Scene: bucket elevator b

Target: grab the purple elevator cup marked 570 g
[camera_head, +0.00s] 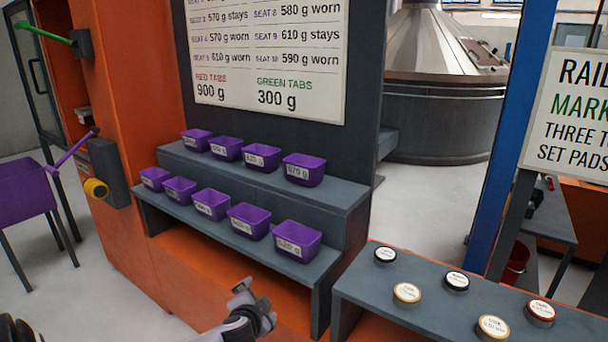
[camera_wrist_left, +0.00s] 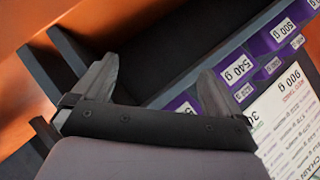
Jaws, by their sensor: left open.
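Purple cups with white weight labels stand in two rows on a dark stepped rack (camera_head: 328,190). The right-hand cup of the upper row (camera_head: 304,169) has a label that may read 570 g, but it is too small to be sure. My left gripper (camera_head: 255,294) is open and empty, in front of and below the rack. In the left wrist view the open fingers (camera_wrist_left: 158,85) face the rack, with cups marked 540 g (camera_wrist_left: 238,72) and 500 g (camera_wrist_left: 283,30) to the right. No 570 g label is readable there. My right gripper is not in view.
A lower dark bench (camera_head: 455,285) with several round labelled pads stands at the right. A weight board (camera_head: 268,60) hangs behind the rack. An orange housing (camera_head: 120,70) with a purple lever (camera_head: 75,150) is at the left. Neighbouring cups stand close together.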

